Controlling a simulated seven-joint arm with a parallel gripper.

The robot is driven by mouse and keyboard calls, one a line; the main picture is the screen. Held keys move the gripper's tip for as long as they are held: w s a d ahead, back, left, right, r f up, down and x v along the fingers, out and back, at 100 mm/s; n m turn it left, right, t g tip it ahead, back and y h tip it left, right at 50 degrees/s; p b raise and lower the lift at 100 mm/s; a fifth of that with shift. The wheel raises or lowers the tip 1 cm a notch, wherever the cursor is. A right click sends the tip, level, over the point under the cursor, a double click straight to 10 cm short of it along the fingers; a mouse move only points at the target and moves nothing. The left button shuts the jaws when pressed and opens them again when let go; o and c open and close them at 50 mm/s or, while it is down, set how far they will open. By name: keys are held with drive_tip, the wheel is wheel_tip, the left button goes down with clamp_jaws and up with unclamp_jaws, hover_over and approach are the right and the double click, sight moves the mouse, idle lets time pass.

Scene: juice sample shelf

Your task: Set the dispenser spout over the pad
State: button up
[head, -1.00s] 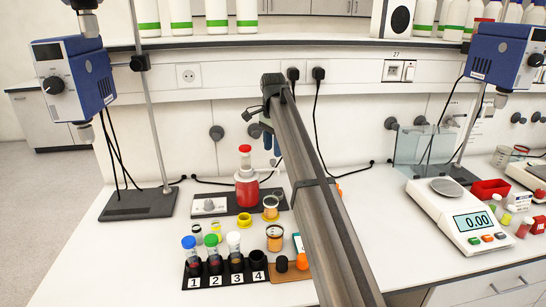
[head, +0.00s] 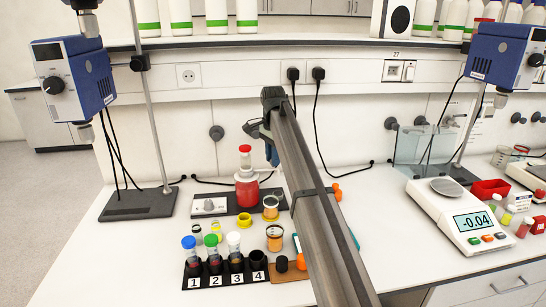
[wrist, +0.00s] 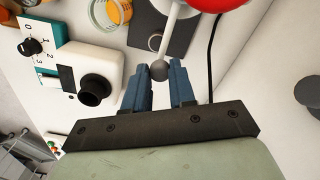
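The dispenser is a red bottle (head: 246,192) with a white collar and a red-topped upright, standing at the back of the bench. My gripper (head: 272,152) is just right of its top, partly hidden by my arm. In the wrist view my two blue fingers (wrist: 168,72) are apart. A grey ball (wrist: 158,71) on a pale rod, which looks like the dispenser's spout or lever, is at the fingertips; contact is not clear. A dark panel (wrist: 136,36) with a pale round mark lies beyond it; I cannot tell whether it is the pad.
A numbered black rack (head: 225,280) with capped tubes stands in front. A white-and-teal device (wrist: 75,60) with a dial is close left in the wrist view. A balance (head: 462,222) stands right. Bare bench lies at front right.

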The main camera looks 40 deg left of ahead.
clamp_jaws()
drive_tip(key=shift+d, duration=0.1)
drive_tip(key=s+d+m, duration=0.2)
drive_tip(key=s+m, duration=0.5)
drive_tip(key=m, duration=0.3)
drive_tip(key=shift+s+d, duration=0.15)
drive_tip(key=shift+d, duration=0.05)
idle(0.5)
idle(0.4)
drive_tip(key=o, duration=0.5)
unclamp_jaws()
